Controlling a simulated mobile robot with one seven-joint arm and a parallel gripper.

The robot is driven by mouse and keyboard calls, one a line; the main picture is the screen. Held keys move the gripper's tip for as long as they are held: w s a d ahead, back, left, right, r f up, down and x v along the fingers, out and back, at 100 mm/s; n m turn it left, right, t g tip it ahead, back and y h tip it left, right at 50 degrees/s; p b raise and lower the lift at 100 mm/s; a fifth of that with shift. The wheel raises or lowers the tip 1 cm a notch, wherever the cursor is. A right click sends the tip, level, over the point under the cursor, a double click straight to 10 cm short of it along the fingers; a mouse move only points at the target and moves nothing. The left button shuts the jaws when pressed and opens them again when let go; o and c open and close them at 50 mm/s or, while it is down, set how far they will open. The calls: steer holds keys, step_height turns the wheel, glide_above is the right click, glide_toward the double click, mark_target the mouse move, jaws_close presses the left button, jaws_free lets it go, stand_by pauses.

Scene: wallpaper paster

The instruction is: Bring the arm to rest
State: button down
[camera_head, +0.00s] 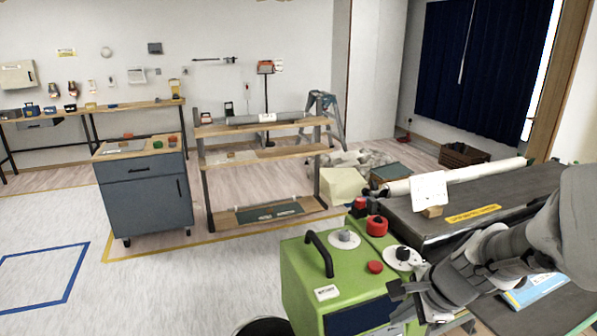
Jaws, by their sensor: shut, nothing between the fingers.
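My arm reaches in from the right edge, grey and bent, over the end of the dark work table (470,205). My gripper (398,291) is at its left end, dark, close to the right side of the green machine (295,275). It looks shut and holds nothing visible. I cannot tell whether it touches the machine. Part of the table and of the machine's right side is hidden behind my arm.
The machine carries a black handle (319,253), knobs and a red button (375,267). A white roll (450,176) lies along the table's far edge. A drawer cabinet (146,195) and shelf rack (262,158) stand farther back. The floor at left is clear.

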steer(key=s+a+r+n+t+h+p, duration=0.1)
steer(key=s+a+r+n+p, duration=0.3)
steer(key=s+r+n, duration=0.8)
step_height(320, 180, up, 4)
steer(key=n+h, duration=0.1)
steer(key=n, duration=0.4)
steer(key=shift+s+a+n+h, duration=0.2)
steer(key=shift+s+n+h, duration=0.1)
steer(key=shift+s+n, duration=0.1)
